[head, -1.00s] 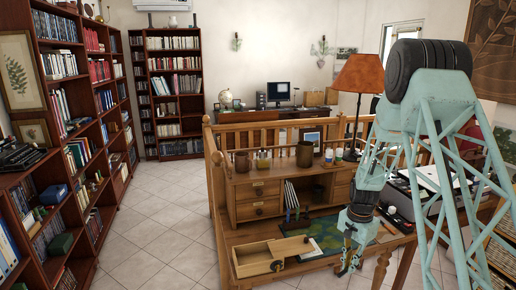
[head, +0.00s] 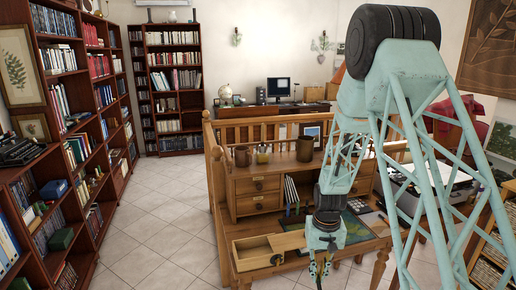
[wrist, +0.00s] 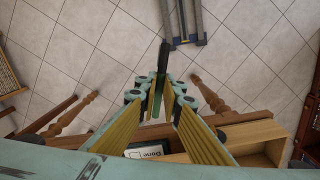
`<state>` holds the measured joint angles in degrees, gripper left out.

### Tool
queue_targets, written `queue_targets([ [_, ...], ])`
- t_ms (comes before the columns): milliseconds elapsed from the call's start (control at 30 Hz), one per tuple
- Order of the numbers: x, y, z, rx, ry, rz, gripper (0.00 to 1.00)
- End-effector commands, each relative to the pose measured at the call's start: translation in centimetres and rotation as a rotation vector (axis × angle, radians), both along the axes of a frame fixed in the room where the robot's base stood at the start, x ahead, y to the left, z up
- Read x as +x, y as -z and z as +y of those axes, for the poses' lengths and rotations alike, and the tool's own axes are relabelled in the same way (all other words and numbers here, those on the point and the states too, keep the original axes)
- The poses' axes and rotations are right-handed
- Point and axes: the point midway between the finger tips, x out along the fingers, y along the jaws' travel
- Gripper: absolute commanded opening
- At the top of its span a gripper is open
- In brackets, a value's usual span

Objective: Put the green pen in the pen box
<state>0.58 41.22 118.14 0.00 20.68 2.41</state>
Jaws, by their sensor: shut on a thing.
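In the wrist view my gripper (wrist: 163,92) is shut on the green pen (wrist: 158,96), which has a long dark end. The pen points away from the desk, with floor beyond it.
The wooden desk (head: 300,262) carries a dark green mat (head: 357,228), small upright items (head: 288,210) and a raised shelf unit with mugs (head: 242,156). Tiled floor (wrist: 70,60) is open in front.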

Motion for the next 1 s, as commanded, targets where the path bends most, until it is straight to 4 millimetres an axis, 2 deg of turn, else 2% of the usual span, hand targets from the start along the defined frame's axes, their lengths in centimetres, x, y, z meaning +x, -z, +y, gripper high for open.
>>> queue_targets([
  [200,-0.44,-0.06,0.67,0.000,-0.051,-0.001,0.00],
  [1000,-0.44,-0.06,0.68,0.000,-0.056,-0.001,0.00],
])
